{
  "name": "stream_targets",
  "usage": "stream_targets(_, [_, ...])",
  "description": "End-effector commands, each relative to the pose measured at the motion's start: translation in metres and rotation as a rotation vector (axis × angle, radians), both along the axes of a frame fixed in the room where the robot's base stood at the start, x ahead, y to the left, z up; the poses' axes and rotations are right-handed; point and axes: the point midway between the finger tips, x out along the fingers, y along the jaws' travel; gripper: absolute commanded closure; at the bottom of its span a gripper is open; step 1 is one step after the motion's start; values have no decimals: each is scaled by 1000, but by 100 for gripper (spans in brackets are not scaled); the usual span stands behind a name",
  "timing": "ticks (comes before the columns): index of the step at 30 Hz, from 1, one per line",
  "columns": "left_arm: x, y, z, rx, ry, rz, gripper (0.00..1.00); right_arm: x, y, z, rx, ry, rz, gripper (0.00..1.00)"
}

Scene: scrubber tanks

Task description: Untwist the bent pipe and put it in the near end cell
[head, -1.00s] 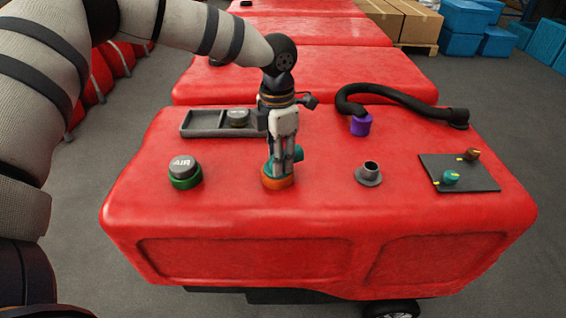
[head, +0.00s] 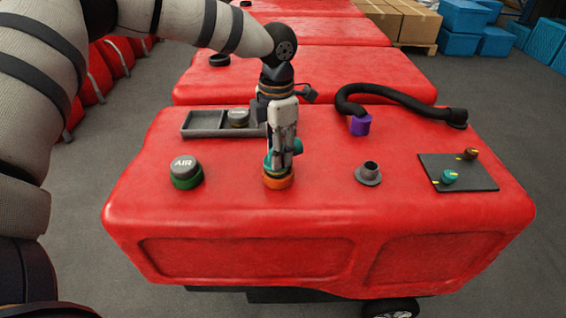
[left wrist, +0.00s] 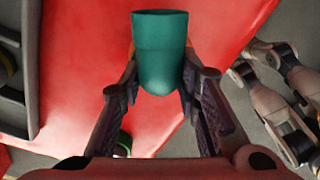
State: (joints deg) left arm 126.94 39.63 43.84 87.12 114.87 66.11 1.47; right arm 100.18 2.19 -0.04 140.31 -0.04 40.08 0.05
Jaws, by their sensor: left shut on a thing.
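The bent pipe (left wrist: 160,50) is teal. In the head view it is mostly hidden behind the fingers and stands on an orange collar (head: 278,182) on the red tank top. My left gripper (head: 281,160) points down and is shut on the pipe. In the left wrist view the pipe sits between its two fingers (left wrist: 165,105). The grey tray (head: 203,123) lies behind and left of the gripper. Its left cell looks empty, a round grey-green cap (head: 238,118) sits in another, and its right end is partly hidden. Part of my right gripper (left wrist: 280,95) shows at the right in the wrist view.
A grey AIR cap (head: 184,168) on a green ring stands to the left. A grey open port (head: 369,173), a black hose (head: 398,97) with a purple end (head: 360,125), and a dark panel (head: 480,180) with two knobs lie to the right. More red tanks stand behind.

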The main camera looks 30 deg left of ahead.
Motion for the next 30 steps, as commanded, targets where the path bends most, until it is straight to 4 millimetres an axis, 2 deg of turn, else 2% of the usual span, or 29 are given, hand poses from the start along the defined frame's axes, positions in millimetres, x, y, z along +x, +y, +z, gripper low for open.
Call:
stream_targets(3, [1, 0, 12, -1, -10, 0, 100, 4, 0, 3, -1, -14, 0, 60])
stream_targets(18, [2, -1, 43, -2, -9, -1, 100, 9, 0, 8, 0, -33, 0, 60])
stream_targets(30, [-1, 0, 47, -2, -8, 11, 100, 9, 0, 8, 0, -33, 0, 60])
